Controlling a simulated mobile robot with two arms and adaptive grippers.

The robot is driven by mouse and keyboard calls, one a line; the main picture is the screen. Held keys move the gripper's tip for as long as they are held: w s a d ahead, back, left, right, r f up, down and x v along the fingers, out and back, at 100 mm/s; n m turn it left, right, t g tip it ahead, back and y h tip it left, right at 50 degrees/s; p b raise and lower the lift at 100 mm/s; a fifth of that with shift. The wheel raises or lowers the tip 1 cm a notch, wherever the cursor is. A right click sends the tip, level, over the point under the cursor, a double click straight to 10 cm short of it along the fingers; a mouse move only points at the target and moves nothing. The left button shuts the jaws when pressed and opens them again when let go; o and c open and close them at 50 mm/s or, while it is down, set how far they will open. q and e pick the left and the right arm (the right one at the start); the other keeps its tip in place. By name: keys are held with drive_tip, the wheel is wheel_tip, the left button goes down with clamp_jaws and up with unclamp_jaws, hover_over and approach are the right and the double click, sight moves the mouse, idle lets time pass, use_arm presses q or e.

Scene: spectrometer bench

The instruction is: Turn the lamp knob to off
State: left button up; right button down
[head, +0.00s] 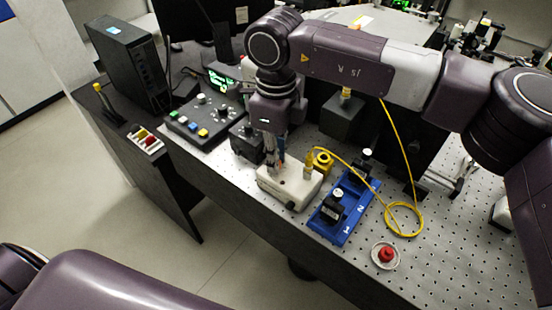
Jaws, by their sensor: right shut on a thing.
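The lamp is a white box (285,188) on the perforated bench, with a yellow fibre connector on its right end. A small dark round part (291,206) shows low on its front. My right gripper (275,165) comes straight down onto the left part of the box's top. Its fingers are closed together on the lamp knob, which they hide, so I cannot read the knob's position. My left gripper is out of view.
A yellow fibre (391,125) loops over the bench. A blue tray (345,229) marked 1 and 2 holds black parts right of the lamp. A red button (386,254) sits near the front edge. A control panel (206,122) with coloured buttons is at left.

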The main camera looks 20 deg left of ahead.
idle(0.3)
drive_tip(key=c, duration=1.8)
unclamp_jaws()
drive_tip(key=shift+c, duration=0.2)
drive_tip(key=shift+r, duration=0.1)
wheel_tip(320, 180, up, 12)
